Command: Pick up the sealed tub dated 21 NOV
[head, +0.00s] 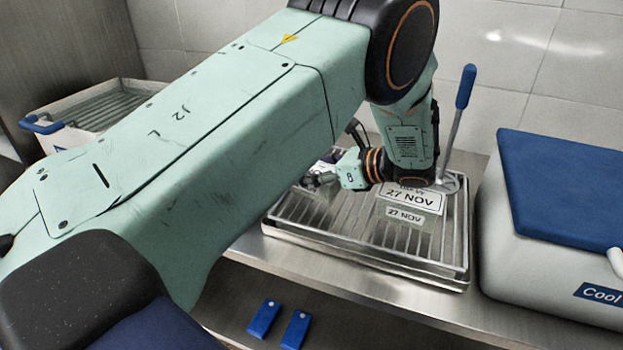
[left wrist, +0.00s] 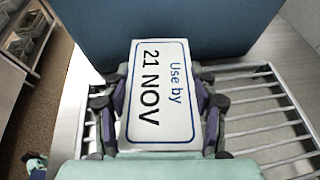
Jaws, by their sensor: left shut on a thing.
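In the left wrist view, my left gripper (left wrist: 162,108) is shut on the tub marked "Use by 21 NOV" (left wrist: 160,85), with a finger on each side of its white label. In the head view my left gripper (head: 318,180) is at the back left of the slatted tray (head: 340,235), and my arm hides most of the tub it holds. Another tub, marked 27 NOV (head: 408,197), stands on the tray to the right, partly behind my wrist.
A white cool box with a blue lid (head: 570,190) stands right of the tray. A blue-handled tool (head: 465,90) rises at the tray's back right. A white basket with a blue handle (head: 75,120) is at the left. Two blue tags (head: 280,325) lie below the counter edge.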

